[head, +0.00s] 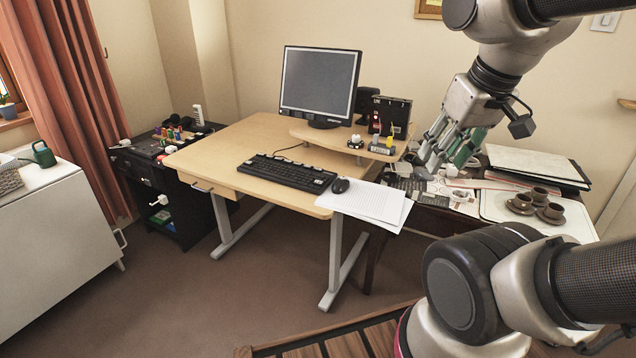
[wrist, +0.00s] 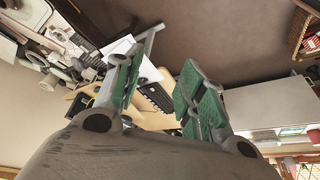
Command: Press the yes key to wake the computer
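A black keyboard (head: 288,173) lies on the wooden desk (head: 215,160), in front of a monitor (head: 320,84) with a dark grey screen. A single yes key cannot be made out at this size. My gripper (head: 450,150) hangs to the right of the desk, high above the side table, well apart from the keyboard. In the wrist view its two green-padded fingers (wrist: 168,80) stand apart with nothing between them held. Part of the keyboard (wrist: 156,94) shows beyond the gap between the fingers; the rest is hidden.
A black mouse (head: 340,186) and white papers (head: 372,201) lie right of the keyboard. A raised shelf (head: 345,138) holds small items. The side table carries papers, a binder (head: 535,165) and a tray (head: 497,208) with brown cups. Open floor (head: 190,290) lies in front of the desk.

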